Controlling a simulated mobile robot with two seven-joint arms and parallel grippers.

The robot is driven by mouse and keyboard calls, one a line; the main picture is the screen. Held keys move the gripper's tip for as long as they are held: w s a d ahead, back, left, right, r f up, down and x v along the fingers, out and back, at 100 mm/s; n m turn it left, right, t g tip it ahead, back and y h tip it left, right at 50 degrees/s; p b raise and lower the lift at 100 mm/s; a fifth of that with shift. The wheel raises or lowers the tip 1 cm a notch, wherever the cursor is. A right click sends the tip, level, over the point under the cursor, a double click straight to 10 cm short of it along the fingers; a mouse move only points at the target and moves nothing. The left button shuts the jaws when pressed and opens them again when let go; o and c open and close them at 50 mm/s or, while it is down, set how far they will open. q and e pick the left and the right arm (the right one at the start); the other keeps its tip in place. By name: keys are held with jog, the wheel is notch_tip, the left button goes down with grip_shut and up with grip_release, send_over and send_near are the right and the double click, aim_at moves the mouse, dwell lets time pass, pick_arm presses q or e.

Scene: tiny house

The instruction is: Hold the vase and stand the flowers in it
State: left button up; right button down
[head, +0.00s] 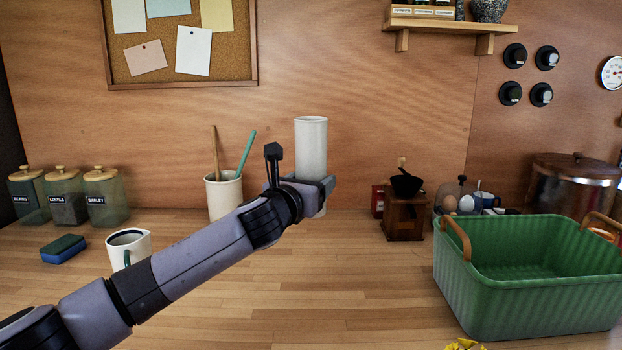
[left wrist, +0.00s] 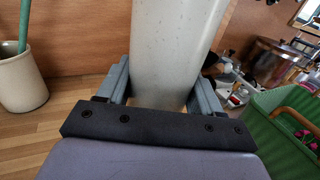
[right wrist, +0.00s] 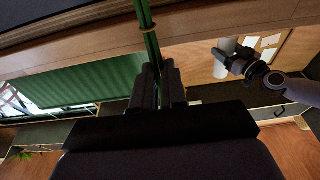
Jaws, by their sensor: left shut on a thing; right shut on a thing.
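The vase (head: 311,140) is a tall, pale, speckled cylinder, upright near the middle of the head view. My left gripper (head: 318,188) is shut around its lower part; the vase fills the space between the fingers in the left wrist view (left wrist: 172,50). I cannot tell whether its base touches the counter. My right gripper (right wrist: 158,78) is shut on the green flower stems (right wrist: 147,35), bound with a tan tie. The blooms are outside the right wrist view. A yellow bloom (head: 465,344) peeks in at the head view's bottom edge; pink blooms (left wrist: 311,139) show in the left wrist view.
A green basket (head: 465,290) with brown handles stands at right. A utensil crock (head: 222,198), a cream mug (head: 128,247), a sponge (head: 63,249) and several jars stand at left. A coffee grinder (head: 404,215) stands behind. The front middle counter is clear.

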pick_arm(q)
jog(key=shift+f+b, duration=1.5)
jog(key=shift+f, duration=1.35)
jog(key=shift+f+b, duration=2.5)
jog(key=shift+f, duration=1.6)
jog(key=shift+f+b, duration=0.35)
jog(key=shift+f, duration=0.2)
jog(key=o, duration=1.5)
jog(key=shift+c, duration=0.2)
jog(key=shift+f, duration=0.1)
jog(key=c, duration=1.5)
